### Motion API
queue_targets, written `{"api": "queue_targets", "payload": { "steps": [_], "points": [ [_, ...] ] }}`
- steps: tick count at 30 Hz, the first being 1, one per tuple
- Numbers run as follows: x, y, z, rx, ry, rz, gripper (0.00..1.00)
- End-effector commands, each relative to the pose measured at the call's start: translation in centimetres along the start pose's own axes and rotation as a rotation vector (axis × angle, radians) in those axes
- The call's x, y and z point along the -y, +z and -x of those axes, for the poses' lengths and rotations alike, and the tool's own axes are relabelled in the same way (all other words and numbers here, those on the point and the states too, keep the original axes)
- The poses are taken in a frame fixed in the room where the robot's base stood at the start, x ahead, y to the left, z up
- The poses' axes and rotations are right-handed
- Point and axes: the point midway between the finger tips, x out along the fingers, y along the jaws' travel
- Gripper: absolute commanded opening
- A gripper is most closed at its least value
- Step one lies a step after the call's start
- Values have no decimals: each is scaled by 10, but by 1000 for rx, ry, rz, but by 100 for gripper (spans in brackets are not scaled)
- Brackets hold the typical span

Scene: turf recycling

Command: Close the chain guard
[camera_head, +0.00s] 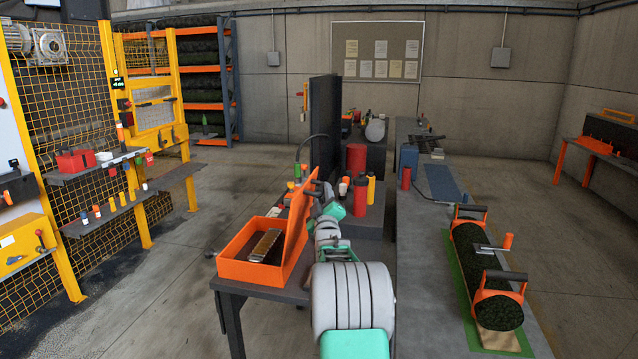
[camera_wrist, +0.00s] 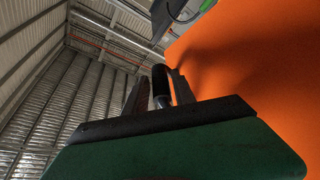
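The chain guard is an orange box (camera_head: 240,269) on the near dark table. Its orange lid (camera_head: 297,235) stands raised on the right side, so the box is open. A metal chain block (camera_head: 266,245) lies inside. My gripper (camera_head: 318,190) is at the lid's upper edge, partly hidden by my arm. In the wrist view the lid's orange face (camera_wrist: 250,75) fills the right side. A black rounded bar, seemingly the lid handle (camera_wrist: 160,80), lies between the fingers of my gripper (camera_wrist: 158,88). I cannot tell whether the fingers press on it.
A dark upright panel (camera_head: 323,120) rises behind. To the right, a bench holds a turf roll (camera_head: 470,255) with orange clamps. Floor on the left is clear.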

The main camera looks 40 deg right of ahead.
Motion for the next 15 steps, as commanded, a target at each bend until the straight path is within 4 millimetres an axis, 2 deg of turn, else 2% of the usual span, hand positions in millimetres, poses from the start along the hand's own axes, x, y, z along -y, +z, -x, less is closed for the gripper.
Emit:
{"api": "queue_targets", "payload": {
  "steps": [1, 3, 6, 10, 15],
  "points": [
    [-1, -2, -13, -1, 0, 0, 31],
    [-1, -3, -26, -2, 0, 0, 31],
    [0, -3, -40, -2, -1, 0, 31],
    [1, -3, -48, -3, -2, -1, 31],
    [3, -4, -49, -4, -4, -2, 31]
  ]
}}
